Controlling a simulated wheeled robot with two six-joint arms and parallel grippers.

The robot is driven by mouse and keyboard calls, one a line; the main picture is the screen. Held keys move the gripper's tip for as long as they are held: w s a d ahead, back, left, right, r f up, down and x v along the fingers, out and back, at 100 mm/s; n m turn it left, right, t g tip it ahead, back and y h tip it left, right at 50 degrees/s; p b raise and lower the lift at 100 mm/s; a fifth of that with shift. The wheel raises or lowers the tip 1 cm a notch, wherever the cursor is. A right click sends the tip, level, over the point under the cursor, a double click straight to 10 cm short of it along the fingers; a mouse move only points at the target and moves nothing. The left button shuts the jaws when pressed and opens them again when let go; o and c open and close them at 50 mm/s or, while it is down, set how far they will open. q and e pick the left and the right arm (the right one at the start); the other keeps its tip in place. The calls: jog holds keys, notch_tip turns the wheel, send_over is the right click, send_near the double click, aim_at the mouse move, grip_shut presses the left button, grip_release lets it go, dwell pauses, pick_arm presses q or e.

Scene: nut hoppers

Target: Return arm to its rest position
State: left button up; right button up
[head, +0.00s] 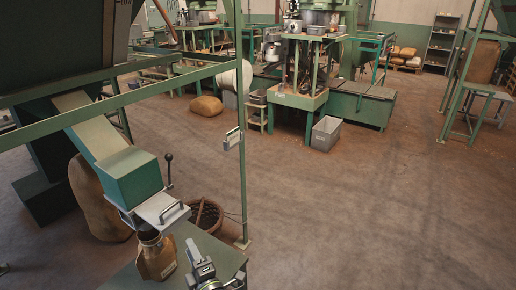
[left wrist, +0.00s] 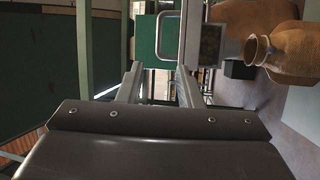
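My left gripper (head: 199,262) is at the bottom of the head view, above the green bench and right of an open-mouthed brown bag (head: 156,258). In the left wrist view its two fingers (left wrist: 159,85) stand apart with nothing between them. My right gripper is not in view.
A green post (head: 241,150) rises beside the green bench (head: 222,252). A black-knobbed lever (head: 169,170) stands by the hopper box. A wicker basket (head: 206,215) and a large sack (head: 95,200) are behind. A grey bin (head: 326,133) stands farther back. The floor at right is clear.

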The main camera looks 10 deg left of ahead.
pick_arm(q)
jog(key=s+d+f+m+g+h, duration=0.1)
jog(key=s+f+m+h, duration=0.4)
jog(key=f, duration=0.5)
jog(key=s+d+f+m+g+h, duration=0.1)
jog(key=s+f+m+h, duration=0.25)
jog(key=f+m, duration=0.45)
jog(key=s+d+f+m+g+h, duration=0.1)
jog(key=s+f+m+h, duration=0.3)
jog(key=f, duration=0.7)
jog(key=s+a+f+m+g, duration=0.2)
jog(key=s+f, duration=0.3)
jog(key=s, duration=0.6)
jog(key=s+a+f+m+g, duration=0.2)
jog(key=s+f+m+g, duration=0.1)
jog(key=s, duration=0.8)
jog(key=s+a+f+m+g, duration=0.2)
jog(key=s+f+g, duration=0.3)
jog(key=s, duration=0.6)
jog(key=shift+s+f+m, duration=0.35)
jog(key=shift+f+m, duration=0.05)
jog(key=shift+f, duration=0.4)
